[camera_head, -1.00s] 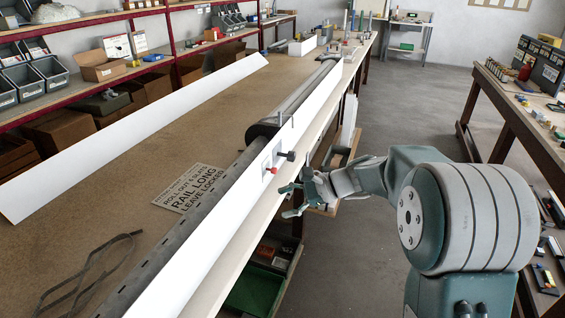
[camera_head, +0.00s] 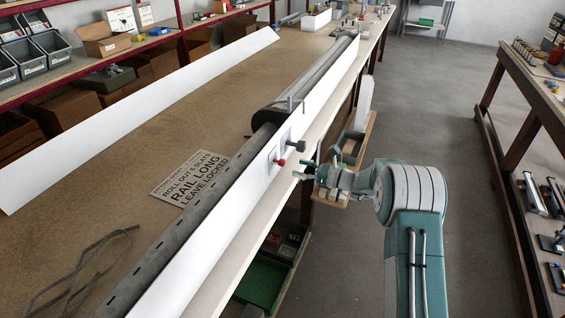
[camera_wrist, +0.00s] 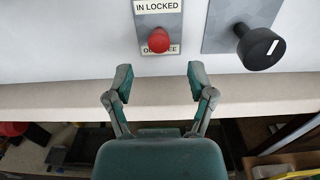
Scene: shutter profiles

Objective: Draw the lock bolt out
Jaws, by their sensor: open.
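The lock bolt shows as a red knob (camera_head: 281,162) on the side of the long white rail (camera_head: 225,228). In the wrist view the red knob (camera_wrist: 158,40) sits on a grey plate (camera_wrist: 160,12) reading "IN LOCKED" above it and a partly covered "OUT ...EE" below. My gripper (camera_head: 304,168) faces the rail's side, apart from it. In the wrist view my gripper (camera_wrist: 160,76) is open and empty, its fingers just below the red knob, one to each side of it.
A black knob (camera_wrist: 261,46) stands out close to the right of the red one. A strap (camera_head: 85,272) lies at lower left. The aisle floor (camera_head: 430,110) is clear.

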